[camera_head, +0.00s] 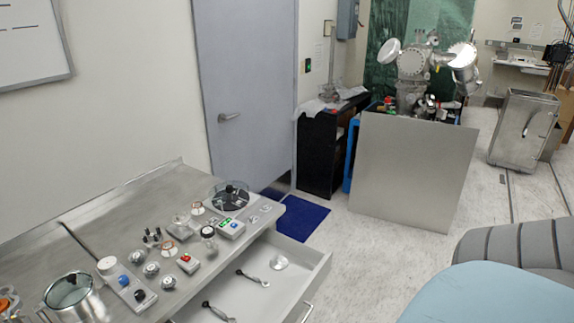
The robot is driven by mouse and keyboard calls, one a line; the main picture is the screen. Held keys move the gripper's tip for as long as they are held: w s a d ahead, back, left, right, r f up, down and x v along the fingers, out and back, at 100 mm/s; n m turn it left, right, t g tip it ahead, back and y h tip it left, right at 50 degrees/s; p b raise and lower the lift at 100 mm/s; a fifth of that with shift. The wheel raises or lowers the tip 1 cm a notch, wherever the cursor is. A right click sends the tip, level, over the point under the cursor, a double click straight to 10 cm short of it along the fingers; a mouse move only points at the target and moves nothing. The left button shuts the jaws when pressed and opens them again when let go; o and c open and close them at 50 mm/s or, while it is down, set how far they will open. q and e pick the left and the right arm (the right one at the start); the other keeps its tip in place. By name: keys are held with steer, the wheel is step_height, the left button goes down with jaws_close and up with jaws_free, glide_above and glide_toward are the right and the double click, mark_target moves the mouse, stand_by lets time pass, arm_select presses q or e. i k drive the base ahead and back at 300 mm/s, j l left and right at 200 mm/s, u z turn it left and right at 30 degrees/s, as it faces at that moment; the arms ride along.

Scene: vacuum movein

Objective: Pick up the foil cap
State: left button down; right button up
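A small, crumpled-looking pale silvery piece (279,262) lies in the open drawer (305,276), near its far end. It may be the foil cap, but it is too small to tell for sure. Several small silvery round parts also stand on the steel bench, among them one (151,269) near the control box, and I cannot tell whether any is a foil cap. Neither of my grippers is in view.
Two dark-handled tools (252,278) lie in the drawer. Grey and pale blue rounded shapes fill the lower right. Floor between is clear.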

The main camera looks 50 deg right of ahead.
mark_target(277, 263)
steer(key=z, duration=1.6)
